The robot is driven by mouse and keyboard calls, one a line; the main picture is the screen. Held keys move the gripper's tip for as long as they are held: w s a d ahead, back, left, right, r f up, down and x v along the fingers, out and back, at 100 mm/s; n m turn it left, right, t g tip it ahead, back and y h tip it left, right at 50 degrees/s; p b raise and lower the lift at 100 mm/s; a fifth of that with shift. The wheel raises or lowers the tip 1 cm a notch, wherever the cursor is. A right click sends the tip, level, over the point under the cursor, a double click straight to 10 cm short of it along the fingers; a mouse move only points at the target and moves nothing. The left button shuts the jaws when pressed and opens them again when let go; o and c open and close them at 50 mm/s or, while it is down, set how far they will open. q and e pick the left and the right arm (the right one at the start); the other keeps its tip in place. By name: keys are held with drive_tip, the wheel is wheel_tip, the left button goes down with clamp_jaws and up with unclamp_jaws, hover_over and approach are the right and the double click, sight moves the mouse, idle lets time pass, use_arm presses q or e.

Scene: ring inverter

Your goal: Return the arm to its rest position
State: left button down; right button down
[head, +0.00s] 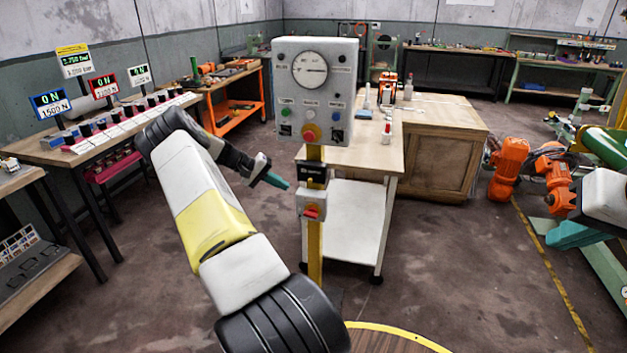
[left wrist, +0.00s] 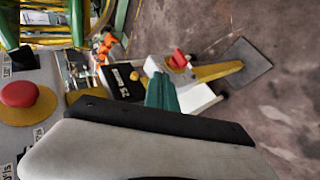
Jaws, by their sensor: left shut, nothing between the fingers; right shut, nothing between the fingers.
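My left arm (head: 215,215) reaches up from the bottom of the head view and bends right at the wrist. My left gripper (head: 277,181), with teal fingers, is shut and empty, just left of the yellow post below the grey control panel (head: 338,72). In the left wrist view its fingers (left wrist: 160,96) are together, partly hidden by the gripper body. My right gripper (head: 576,236), also teal, shows at the right edge, shut and empty, away from the post. Part of my right arm (head: 603,196) is cut off by the frame.
The panel has a gauge and a red button (head: 309,132); a smaller box (head: 312,204) with a red switch sits lower on the post. A bench with signs (head: 110,130) stands left, a wooden cabinet (head: 440,150) behind. Open floor (head: 440,260) lies front right.

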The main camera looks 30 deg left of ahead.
idle(0.4)
use_arm(q)
drive_tip(key=d+r+m+g+y, duration=0.3)
drive_tip(key=d+r+m, duration=0.1)
drive_tip(key=d+r, duration=1.45)
drive_tip(key=s+d+r+m+y, duration=0.2)
drive_tip(key=s+d+r, duration=0.6)
drive_tip(key=s+d, duration=0.35)
drive_tip(key=s+d+r+t, duration=0.1)
drive_tip(key=s+d, duration=0.3)
drive_tip(key=s, duration=0.5)
drive_tip(key=s+d+m+t, duration=0.1)
drive_tip(key=s+d, duration=0.3)
drive_tip(key=s, duration=0.5)
drive_tip(key=shift+s+r+m, duration=0.3)
drive_tip(key=shift+r, duration=0.05)
